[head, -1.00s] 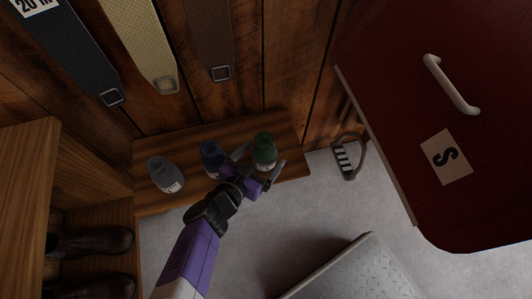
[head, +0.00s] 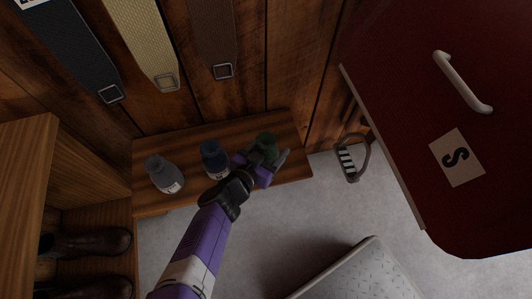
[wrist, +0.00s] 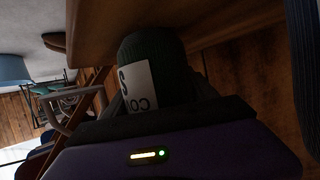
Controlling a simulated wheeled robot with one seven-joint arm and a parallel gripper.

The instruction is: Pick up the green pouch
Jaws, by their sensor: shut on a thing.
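The green pouch (head: 267,143) stands on the right part of the wooden shelf (head: 155,207). My gripper (head: 264,158) is at the pouch with a finger on each side and is shut on it; the gripper covers the pouch's lower part in the head view. In the wrist view the dark green pouch (wrist: 150,58) fills the space ahead of the palm, and a white label with black letters shows on it. I cannot tell whether the pouch is clear of the shelf.
A blue pouch (head: 214,160) stands close to the left of my gripper, and a grey pouch (head: 163,175) farther left. Straps (head: 209,35) hang on the wall. A red cabinet door (head: 430,120) and a stirrup-like object (head: 350,158) are at the right. Grey floor lies in front.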

